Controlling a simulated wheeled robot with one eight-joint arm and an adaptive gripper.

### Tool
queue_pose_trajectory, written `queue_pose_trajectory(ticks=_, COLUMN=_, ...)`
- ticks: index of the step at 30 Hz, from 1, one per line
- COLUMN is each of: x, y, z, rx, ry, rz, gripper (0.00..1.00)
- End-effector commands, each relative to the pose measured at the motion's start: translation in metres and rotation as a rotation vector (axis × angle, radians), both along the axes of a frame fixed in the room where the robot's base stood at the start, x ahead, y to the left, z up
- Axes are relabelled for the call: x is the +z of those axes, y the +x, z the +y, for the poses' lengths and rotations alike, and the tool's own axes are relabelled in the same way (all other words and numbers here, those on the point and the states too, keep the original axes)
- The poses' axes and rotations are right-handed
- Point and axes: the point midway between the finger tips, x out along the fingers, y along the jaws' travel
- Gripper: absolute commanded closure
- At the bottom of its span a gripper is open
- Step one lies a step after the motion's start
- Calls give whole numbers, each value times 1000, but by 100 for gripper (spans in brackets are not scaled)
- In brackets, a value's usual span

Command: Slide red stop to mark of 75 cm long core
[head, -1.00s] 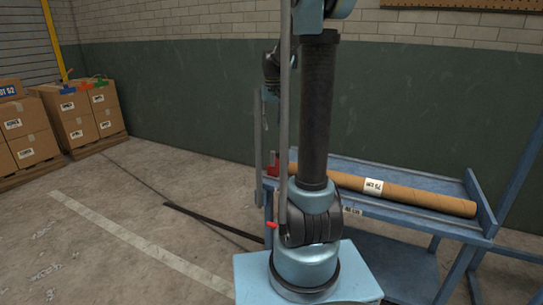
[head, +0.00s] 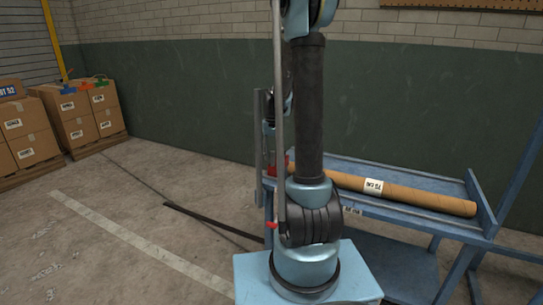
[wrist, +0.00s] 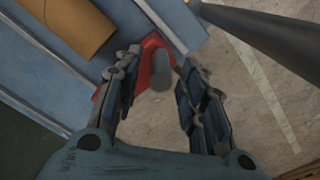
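The long brown cardboard core (head: 425,198) lies on a blue rack, with a white label (head: 373,186) reading about 75 cm. Its near end also shows in the wrist view (wrist: 80,22). The red stop (head: 285,162) shows partly behind my arm at the rack's left end. In the wrist view the red stop (wrist: 149,50) carries a grey round knob (wrist: 160,75). My gripper (wrist: 157,72) is open, with a finger on each side of the knob. The left finger overlaps the red part; I cannot tell whether it touches. My arm hides the core's left end in the head view.
The blue rack (head: 482,205) has an upright end plate at the right and a lower shelf. Cardboard boxes (head: 80,110) stand on pallets far left. A green and brick wall runs behind.

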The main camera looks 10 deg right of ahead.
Motion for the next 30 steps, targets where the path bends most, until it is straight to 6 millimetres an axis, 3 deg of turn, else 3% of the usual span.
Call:
queue_pose_trajectory(ticks=11, x=-5, y=0, z=0, rx=0, ry=0, rz=0, gripper=62)
queue_pose_trajectory(ticks=17, x=-5, y=0, z=0, rx=0, ry=0, rz=0, gripper=100)
queue_pose_trajectory(ticks=25, x=-5, y=-3, z=-5, rx=-1, ry=0, rz=0, gripper=100)
queue_pose_trajectory(ticks=30, x=-5, y=-17, z=-24, rx=-3, ry=-1, rz=0, gripper=100)
